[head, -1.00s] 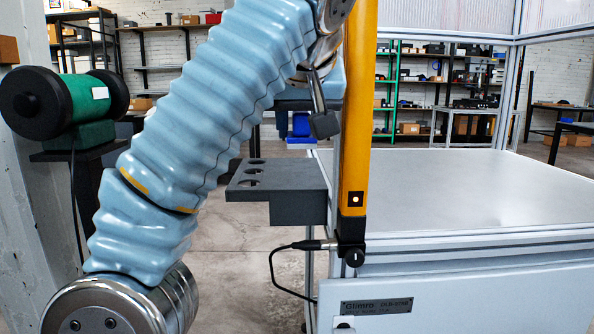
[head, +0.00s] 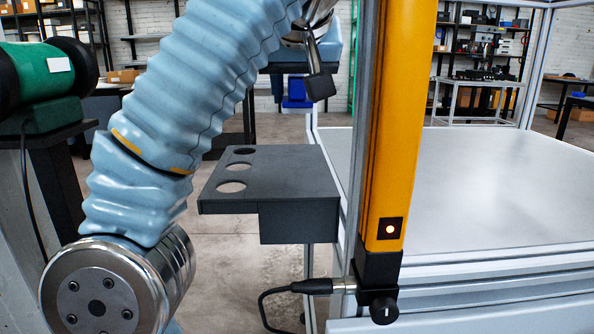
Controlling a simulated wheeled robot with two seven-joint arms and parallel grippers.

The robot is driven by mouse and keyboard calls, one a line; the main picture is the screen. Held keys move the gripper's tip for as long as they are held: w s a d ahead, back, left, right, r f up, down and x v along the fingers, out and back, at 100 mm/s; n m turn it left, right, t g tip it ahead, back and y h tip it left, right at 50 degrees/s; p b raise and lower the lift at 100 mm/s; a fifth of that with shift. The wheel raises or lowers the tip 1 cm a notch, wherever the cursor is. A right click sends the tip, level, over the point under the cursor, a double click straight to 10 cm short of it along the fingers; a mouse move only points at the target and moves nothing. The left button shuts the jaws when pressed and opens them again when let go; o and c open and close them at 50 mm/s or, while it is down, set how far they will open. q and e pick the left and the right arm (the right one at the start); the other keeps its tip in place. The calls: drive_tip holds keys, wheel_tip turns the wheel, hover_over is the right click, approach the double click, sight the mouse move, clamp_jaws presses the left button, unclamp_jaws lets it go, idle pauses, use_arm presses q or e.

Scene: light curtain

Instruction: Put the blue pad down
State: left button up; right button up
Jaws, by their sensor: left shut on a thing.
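My left arm comes in from the left and reaches up to the top middle. My left gripper (head: 320,86) shows only in part, with one dark finger hanging beside the yellow post. No blue pad can be made out clearly. A small deep blue object (head: 296,88) shows behind the finger, seemingly in the background. My right gripper is not in view.
The yellow light-curtain post (head: 402,130) with a lit red lamp stands close in front. A dark grey shelf (head: 285,175) with round holes juts out left of it. A bare grey table top (head: 480,190) lies to the right. A green-black device (head: 45,75) stands left.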

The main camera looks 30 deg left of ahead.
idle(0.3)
use_arm(q)
wheel_tip(320, 180, down, 5)
drive_tip(key=shift+f, duration=2.3)
drive_tip(key=shift+f+b, duration=0.35)
drive_tip(key=shift+b, duration=0.15)
drive_tip(key=o, duration=1)
drive_tip(key=shift+r, duration=0.1)
drive_tip(key=shift+o, duration=0.2)
